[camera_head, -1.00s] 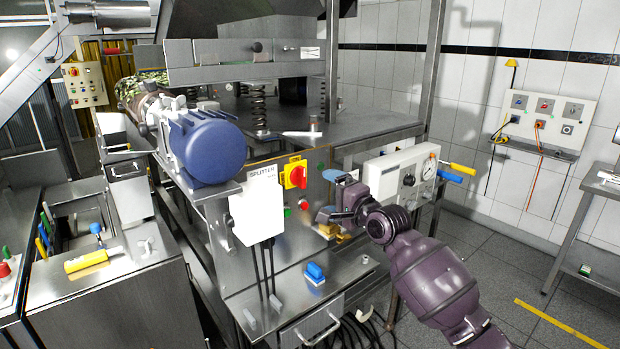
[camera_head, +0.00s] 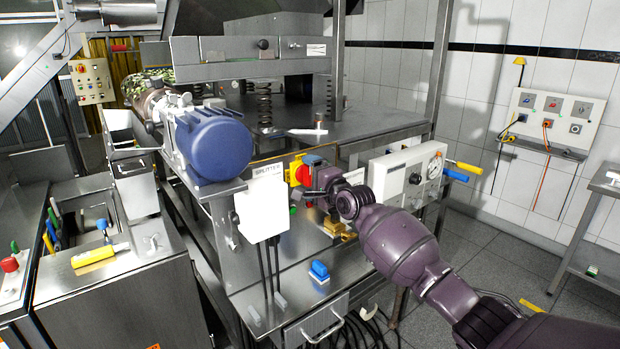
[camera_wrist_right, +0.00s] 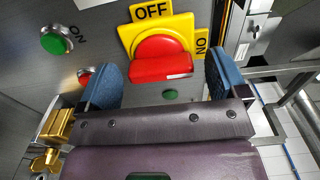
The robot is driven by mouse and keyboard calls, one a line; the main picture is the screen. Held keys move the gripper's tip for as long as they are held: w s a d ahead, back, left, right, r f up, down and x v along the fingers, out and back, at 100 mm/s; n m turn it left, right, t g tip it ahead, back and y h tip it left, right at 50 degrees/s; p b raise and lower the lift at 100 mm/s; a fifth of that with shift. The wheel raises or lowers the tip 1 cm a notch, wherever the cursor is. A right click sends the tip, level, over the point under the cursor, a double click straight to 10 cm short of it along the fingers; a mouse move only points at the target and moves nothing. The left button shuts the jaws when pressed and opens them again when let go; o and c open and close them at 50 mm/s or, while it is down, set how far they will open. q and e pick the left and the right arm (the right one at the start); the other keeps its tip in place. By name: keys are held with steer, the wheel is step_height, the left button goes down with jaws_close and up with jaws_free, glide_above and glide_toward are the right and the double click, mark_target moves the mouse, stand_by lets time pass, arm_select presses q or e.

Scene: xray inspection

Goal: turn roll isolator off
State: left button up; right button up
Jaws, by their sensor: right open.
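My left gripper is not in view.
A green ON button (camera_wrist_right: 56,40) is left of the knob in the wrist view. A brass fitting (camera_wrist_right: 55,127) is at lower left. A white gauge box (camera_head: 405,178) stands right of my gripper. A blue motor (camera_head: 212,146) is at the left.

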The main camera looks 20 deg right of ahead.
steer(key=shift+w, duration=0.2)
steer(key=c, duration=0.9)
steer(key=shift+c, duration=0.2)
